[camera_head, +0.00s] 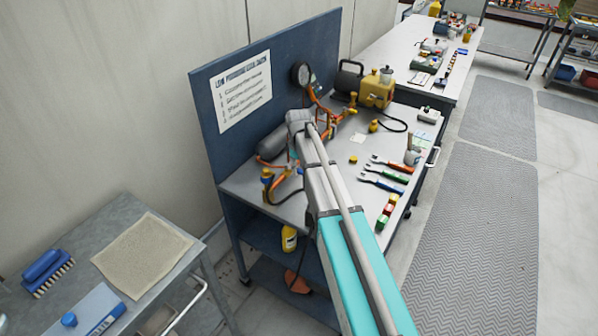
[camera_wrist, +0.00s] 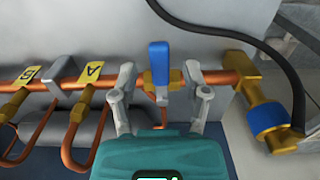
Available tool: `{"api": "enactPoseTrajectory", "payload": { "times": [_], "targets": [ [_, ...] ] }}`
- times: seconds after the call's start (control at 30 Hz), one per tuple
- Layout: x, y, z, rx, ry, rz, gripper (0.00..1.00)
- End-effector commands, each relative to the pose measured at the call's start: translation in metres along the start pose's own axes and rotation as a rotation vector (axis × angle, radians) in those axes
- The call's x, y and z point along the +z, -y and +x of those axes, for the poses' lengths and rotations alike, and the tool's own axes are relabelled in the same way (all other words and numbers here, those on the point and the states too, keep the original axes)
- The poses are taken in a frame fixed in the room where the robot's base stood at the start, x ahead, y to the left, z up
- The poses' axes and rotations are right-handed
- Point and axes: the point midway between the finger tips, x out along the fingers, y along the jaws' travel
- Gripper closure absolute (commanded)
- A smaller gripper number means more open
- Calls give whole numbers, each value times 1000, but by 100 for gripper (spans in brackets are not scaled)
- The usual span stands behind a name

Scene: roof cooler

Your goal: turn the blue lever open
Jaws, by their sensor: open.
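The blue lever (camera_wrist: 160,60) stands upright in the wrist view, on a brass valve body (camera_wrist: 150,82) in the horizontal copper pipe (camera_wrist: 210,77). My gripper (camera_wrist: 160,71) is open, with one finger on each side of the lever. Gaps show between the lever and both fingers, so it is not gripped. In the head view my arm reaches over the bench to the pipework, and I cannot make out the lever there behind the arm.
Yellow tags marked S (camera_wrist: 60,75) and A (camera_wrist: 91,73) hang left of the valve. A brass fitting with a blue collar (camera_wrist: 268,118) and a black hose (camera_wrist: 240,38) are at right. Wrenches (camera_head: 383,180) lie on the bench (camera_head: 345,178).

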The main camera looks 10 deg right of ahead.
Motion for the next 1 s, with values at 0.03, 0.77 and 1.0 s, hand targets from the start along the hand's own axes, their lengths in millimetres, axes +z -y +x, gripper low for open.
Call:
{"api": "enactPoseTrajectory", "payload": {
  "times": [0.03,0.77,1.0],
  "targets": [
    [0,0,3,0,0,0,40],
    [0,0,3,0,0,1,99],
    [0,0,3,0,0,1,100]
  ]
}}
